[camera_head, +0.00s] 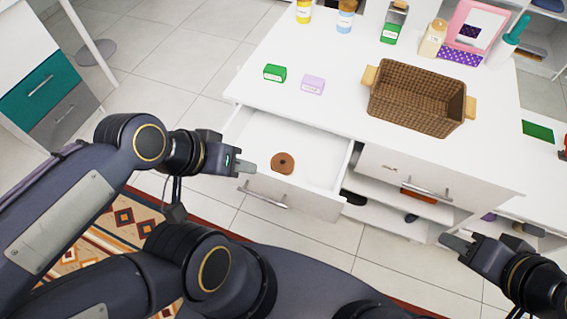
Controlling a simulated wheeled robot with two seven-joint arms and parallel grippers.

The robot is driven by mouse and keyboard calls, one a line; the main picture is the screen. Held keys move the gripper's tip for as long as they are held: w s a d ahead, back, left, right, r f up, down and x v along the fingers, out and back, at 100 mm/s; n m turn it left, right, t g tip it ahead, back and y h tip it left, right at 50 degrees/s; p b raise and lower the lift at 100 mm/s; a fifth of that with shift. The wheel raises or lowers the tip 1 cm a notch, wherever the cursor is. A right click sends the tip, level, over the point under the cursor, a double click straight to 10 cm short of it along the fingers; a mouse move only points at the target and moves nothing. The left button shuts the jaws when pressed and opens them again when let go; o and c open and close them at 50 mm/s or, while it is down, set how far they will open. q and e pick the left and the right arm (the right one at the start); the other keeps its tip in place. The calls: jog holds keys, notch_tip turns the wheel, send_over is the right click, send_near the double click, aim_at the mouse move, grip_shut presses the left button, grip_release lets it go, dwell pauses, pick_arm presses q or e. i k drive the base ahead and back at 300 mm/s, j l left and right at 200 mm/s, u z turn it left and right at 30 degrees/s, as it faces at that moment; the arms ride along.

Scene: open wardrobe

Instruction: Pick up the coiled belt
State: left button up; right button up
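The coiled belt (283,163) is a small brown roll lying on the white floor of an open drawer (318,203). My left gripper (250,167) is at the drawer's left side, a little left of the belt and apart from it. Its fingers point right toward the belt, and I cannot tell whether they are parted. My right gripper (447,240) is at the lower right, in front of the cabinet's lower shelves and far from the belt. Its finger opening is not clear at this angle.
The white top (340,118) above the drawer holds a green box (274,73), a lilac box (313,84), a wicker basket (418,97), and bottles and a pink mirror at the back. A closed drawer (410,174) is to the right. The drawer around the belt is clear.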

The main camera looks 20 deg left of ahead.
aim_at(282, 163)
jog(key=l+u, duration=0.1)
jog(key=u, duration=0.35)
jog(key=l+u, duration=0.1)
jog(key=u, duration=0.35)
jog(key=l+u, duration=0.15)
jog(key=u, duration=0.3)
jog(key=l+u, duration=0.15)
jog(key=u, duration=0.3)
jog(key=l+u, duration=0.1)
jog(key=u, duration=0.35)
